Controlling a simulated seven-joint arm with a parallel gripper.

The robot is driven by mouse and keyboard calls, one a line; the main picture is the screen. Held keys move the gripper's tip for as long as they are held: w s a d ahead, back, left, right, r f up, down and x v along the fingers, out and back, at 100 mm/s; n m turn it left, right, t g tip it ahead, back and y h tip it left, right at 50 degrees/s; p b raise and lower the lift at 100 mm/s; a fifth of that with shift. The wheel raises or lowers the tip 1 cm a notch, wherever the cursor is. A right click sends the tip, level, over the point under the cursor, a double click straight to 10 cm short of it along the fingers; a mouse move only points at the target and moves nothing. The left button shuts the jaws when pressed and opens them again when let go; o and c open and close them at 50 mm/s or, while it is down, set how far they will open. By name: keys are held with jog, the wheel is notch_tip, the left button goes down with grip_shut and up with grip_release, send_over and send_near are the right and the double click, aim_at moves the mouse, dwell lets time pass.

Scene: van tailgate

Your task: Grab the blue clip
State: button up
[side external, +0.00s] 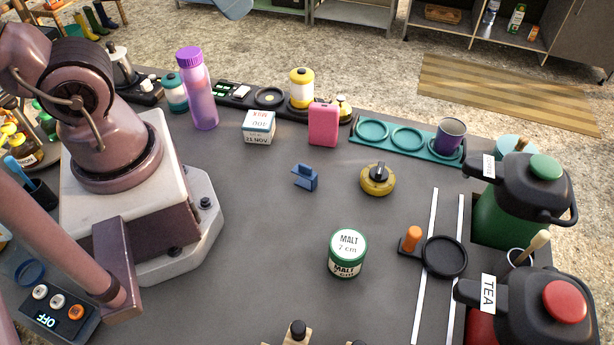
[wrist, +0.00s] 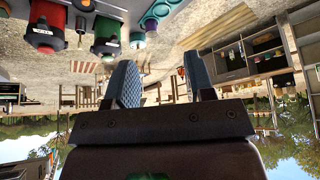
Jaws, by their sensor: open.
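The blue clip (side external: 306,177) lies on the grey work surface near the middle of the side external view. It stands apart from the things around it. In the wrist view my gripper (wrist: 160,82) is open, with two blue textured fingers spread wide and nothing between them. The wrist view looks out over the table edge toward the surroundings, and the clip does not show there. My gripper's fingers do not show in the side external view.
A yellow round pot (side external: 378,180) is right of the clip. A malt tin (side external: 347,253) is in front, a pink case (side external: 323,124) and a white box (side external: 258,127) behind. Jugs, one labelled TEA (side external: 540,310), stand at the right. The surface left of the clip is clear.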

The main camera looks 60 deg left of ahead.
jog(key=o, duration=0.5)
jog(key=m+t+y, duration=0.9)
jog(key=m+y, duration=0.1)
jog(key=m, duration=1.9)
send_near(303, 168)
jog(key=x, duration=0.7)
jog(key=shift+s+a+r, duration=0.2)
jog(key=shift+a+r, duration=0.05)
jog(key=shift+r, duration=0.05)
jog(key=shift+d+f+x, duration=0.1)
jog(key=shift+d+x, duration=0.05)
jog(key=shift+x, duration=1.15)
jog(key=shift+d+f+x, duration=0.1)
jog(key=shift+d+x, duration=0.05)
jog(key=shift+x, duration=1.15)
